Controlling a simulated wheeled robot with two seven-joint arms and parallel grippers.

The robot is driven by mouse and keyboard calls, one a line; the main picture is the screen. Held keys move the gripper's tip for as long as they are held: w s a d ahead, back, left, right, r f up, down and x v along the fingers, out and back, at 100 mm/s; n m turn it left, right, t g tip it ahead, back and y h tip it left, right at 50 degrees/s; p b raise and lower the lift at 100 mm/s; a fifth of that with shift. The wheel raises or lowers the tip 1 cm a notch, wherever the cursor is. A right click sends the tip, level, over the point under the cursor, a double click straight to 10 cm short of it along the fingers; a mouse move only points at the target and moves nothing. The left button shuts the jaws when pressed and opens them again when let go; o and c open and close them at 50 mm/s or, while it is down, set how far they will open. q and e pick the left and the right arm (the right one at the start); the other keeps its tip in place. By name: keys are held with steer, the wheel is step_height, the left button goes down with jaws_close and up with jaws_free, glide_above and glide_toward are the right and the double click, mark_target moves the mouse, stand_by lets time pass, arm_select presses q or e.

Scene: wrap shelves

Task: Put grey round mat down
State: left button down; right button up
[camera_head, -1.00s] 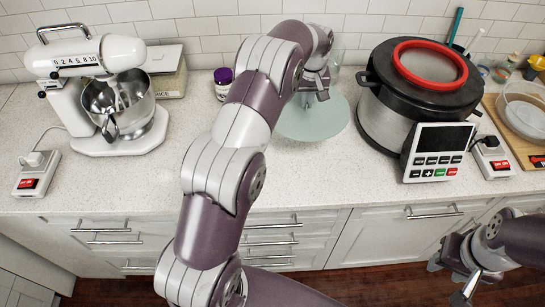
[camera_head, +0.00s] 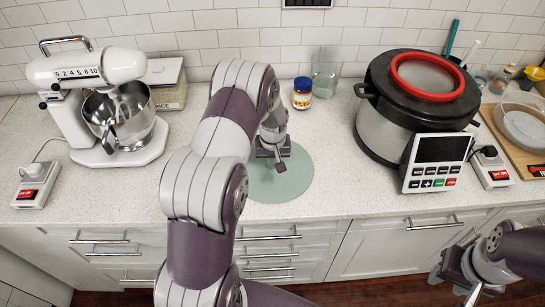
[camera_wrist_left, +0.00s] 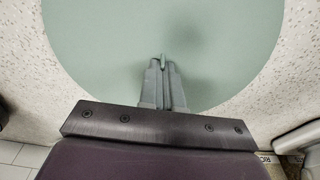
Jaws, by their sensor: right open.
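The grey round mat (camera_head: 295,182) is a flat grey-green disc over the front middle of the counter. It also fills much of the left wrist view (camera_wrist_left: 95,45). My left gripper (camera_head: 279,163) is over the mat, fingers pointing down. In the left wrist view its fingers (camera_wrist_left: 163,65) are close together, shut on the mat; the exact contact is hard to see. My left arm hides the mat's left part in the head view. I cannot tell whether the mat touches the counter. My right gripper (camera_head: 452,282) is open and empty, low in front of the cabinets.
A stand mixer (camera_head: 110,100) stands at the left, a large cooker (camera_head: 385,125) at the right. A jar (camera_head: 302,93) and a clear glass (camera_head: 326,75) stand behind the mat. Bare counter (camera_head: 335,190) lies between mat and cooker.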

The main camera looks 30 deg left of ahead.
arm_select(q)
steer(key=shift+s, duration=0.1)
steer(key=shift+f, duration=0.2)
steer(key=c, duration=1.3)
jaws_free()
steer(key=shift+r, duration=0.1)
steer(key=shift+c, duration=0.2)
